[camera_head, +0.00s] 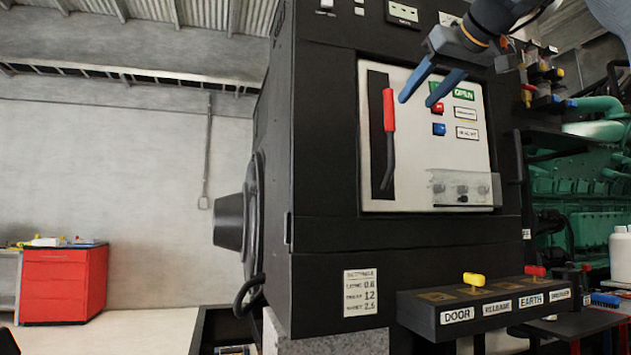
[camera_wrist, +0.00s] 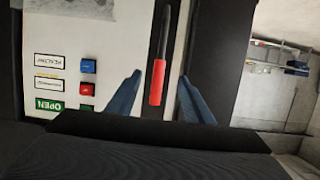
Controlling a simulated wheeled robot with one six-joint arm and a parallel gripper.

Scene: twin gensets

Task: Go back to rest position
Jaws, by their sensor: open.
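My gripper (camera_head: 424,91) is open and empty, with two blue fingers apart in front of the upper part of the white breaker panel (camera_head: 410,150). A lever with a red handle (camera_head: 389,110) stands in a dark slot at the panel's left; the fingers are just right of it in the head view. In the wrist view my gripper (camera_wrist: 160,95) has its fingers on either side of the red handle (camera_wrist: 157,83), and I cannot tell how far in front of it they are. A green OPEN label (camera_head: 464,95), a red button (camera_head: 438,109) and a blue button (camera_head: 439,129) are on the panel.
Below the panel, a black ledge (camera_head: 415,312) juts out with a yellow knob (camera_head: 474,280), a red knob (camera_head: 535,271) and labels. Green machinery (camera_head: 590,180) and a white bottle (camera_head: 620,255) are at right. A red cabinet (camera_head: 62,285) stands far left; floor between is clear.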

